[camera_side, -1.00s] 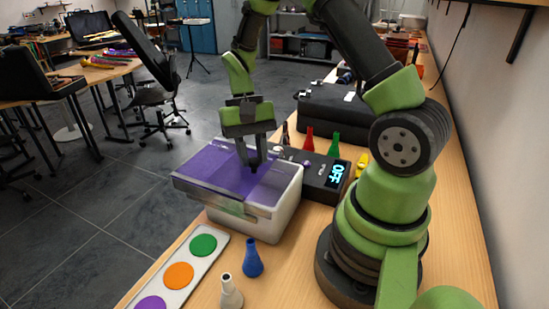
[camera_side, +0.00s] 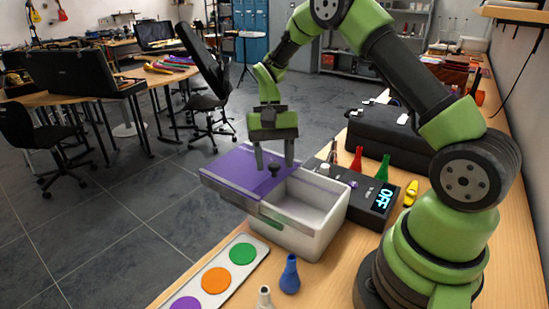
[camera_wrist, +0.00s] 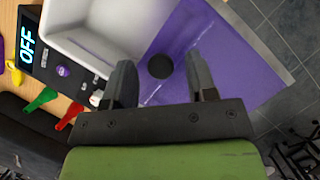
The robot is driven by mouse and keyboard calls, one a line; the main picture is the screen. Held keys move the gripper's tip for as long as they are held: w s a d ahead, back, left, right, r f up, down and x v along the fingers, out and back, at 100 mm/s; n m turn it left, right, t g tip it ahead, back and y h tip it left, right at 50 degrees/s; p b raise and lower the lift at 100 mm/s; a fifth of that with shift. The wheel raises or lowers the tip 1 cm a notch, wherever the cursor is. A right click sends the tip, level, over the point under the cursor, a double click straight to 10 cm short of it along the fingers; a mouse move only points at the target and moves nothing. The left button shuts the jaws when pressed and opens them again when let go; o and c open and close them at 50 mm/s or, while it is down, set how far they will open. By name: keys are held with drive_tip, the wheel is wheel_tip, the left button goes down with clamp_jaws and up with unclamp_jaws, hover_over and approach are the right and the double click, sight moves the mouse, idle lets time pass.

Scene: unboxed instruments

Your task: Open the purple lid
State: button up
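The purple lid (camera_side: 245,172) is a flat panel with a dark round knob (camera_side: 274,171). It is slid toward the left of the white box (camera_side: 325,208), overhanging its left side, and part of the box's hollow inside shows on the right. In the wrist view the purple lid (camera_wrist: 225,50) lies on the right and the knob (camera_wrist: 160,66) sits between and beyond the fingers. My gripper (camera_side: 274,166) is open above the lid, its two fingers apart on either side of the knob. No contact with the knob is visible.
A black device with a lit OFF display (camera_side: 384,198) stands behind the box. Red (camera_side: 357,158) and green (camera_side: 383,168) bottles and a yellow one (camera_side: 411,193) stand nearby. In front are a blue bottle (camera_side: 290,274) and a tray with coloured circles (camera_side: 254,242).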

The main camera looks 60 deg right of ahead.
drive_tip(key=v, duration=1)
idle(0.4)
drive_tip(key=s+a+r+n+t+h, duration=0.1)
drive_tip(key=s+a+r+n+t, duration=0.25)
drive_tip(key=s+a+r, duration=0.5)
drive_tip(key=s+a+r+n+t, duration=0.1)
drive_tip(key=s+a+t, duration=0.1)
drive_tip(key=s+t, duration=0.5)
drive_tip(key=s, duration=0.4)
drive_tip(key=shift+a+r, duration=0.2)
drive_tip(key=shift+a, duration=0.1)
